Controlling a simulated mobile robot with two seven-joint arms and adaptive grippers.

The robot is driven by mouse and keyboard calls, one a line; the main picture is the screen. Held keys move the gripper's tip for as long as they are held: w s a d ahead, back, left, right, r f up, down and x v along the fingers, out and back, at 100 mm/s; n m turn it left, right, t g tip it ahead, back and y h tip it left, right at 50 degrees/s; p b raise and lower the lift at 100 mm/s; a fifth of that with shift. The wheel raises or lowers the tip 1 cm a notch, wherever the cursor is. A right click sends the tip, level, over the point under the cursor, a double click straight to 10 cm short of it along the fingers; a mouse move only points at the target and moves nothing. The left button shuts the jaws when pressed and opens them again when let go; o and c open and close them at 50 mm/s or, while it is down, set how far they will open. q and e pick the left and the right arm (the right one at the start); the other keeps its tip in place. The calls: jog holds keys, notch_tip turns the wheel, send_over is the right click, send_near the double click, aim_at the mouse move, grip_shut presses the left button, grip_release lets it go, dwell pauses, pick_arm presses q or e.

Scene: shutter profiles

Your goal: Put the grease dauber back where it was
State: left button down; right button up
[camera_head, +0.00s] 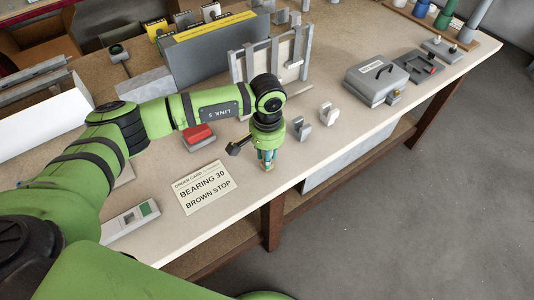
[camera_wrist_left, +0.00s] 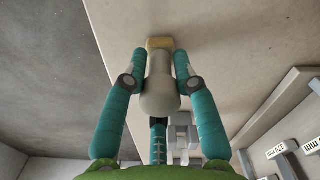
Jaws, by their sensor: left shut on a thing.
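The grease dauber shows best in the left wrist view as a beige, rounded handle (camera_wrist_left: 158,92) with a yellowish-brown end (camera_wrist_left: 160,44). My left gripper (camera_wrist_left: 157,85) is shut on it, with teal fingers on both sides of the handle. In the head view my left gripper (camera_head: 267,158) points down over the front part of the workbench (camera_head: 235,225). Only the dauber's lower end (camera_head: 267,168) shows there, at or just above the bench top; I cannot tell whether it touches. My right gripper is not in view.
Two small grey blocks (camera_head: 329,114) stand right of the gripper. An order card (camera_head: 204,188) reading "BEARING 30 BROWN STOP" and a red-topped block (camera_head: 198,136) lie to its left. A grey lidded box (camera_head: 377,80) stands further right. An upright frame (camera_head: 270,57) stands behind.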

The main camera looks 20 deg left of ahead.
pick_arm(q)
jog(key=c, duration=1)
grip_release()
jog(key=shift+r+p, duration=0.2)
jog(key=shift+p, duration=0.25)
notch_tip(320, 180, up, 10)
jog(key=b, duration=0.5)
jog(key=shift+r, duration=0.9)
